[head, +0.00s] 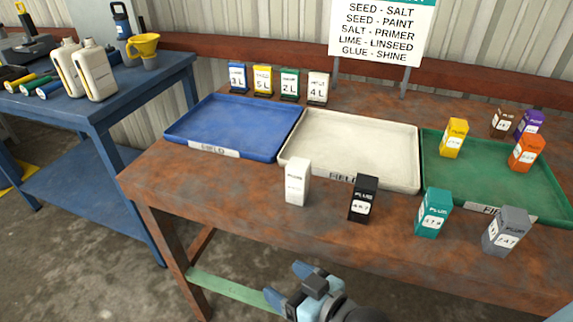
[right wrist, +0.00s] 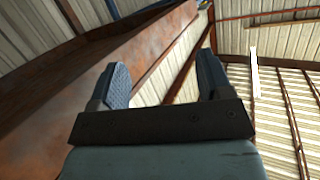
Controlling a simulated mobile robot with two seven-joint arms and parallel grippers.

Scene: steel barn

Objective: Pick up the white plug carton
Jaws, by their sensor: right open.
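The white plug carton (head: 297,182) stands upright at the front of the rusty brown table, in front of the gap between the blue and white trays. Its label is too small to read. My right gripper (head: 290,284) is below and in front of the table edge in the head view, apart from the carton. In the right wrist view its two fingers (right wrist: 163,85) are spread with nothing between them, and the table's edge (right wrist: 140,50) shows beyond. The carton is not in the wrist view. My left gripper is not in view.
Black (head: 363,198), teal (head: 433,212) and grey (head: 506,231) cartons stand right of the white one. Blue (head: 225,120), white (head: 345,130) and green (head: 470,185) trays lie behind. Several cartons stand in or near the green tray. The table's front left is clear.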

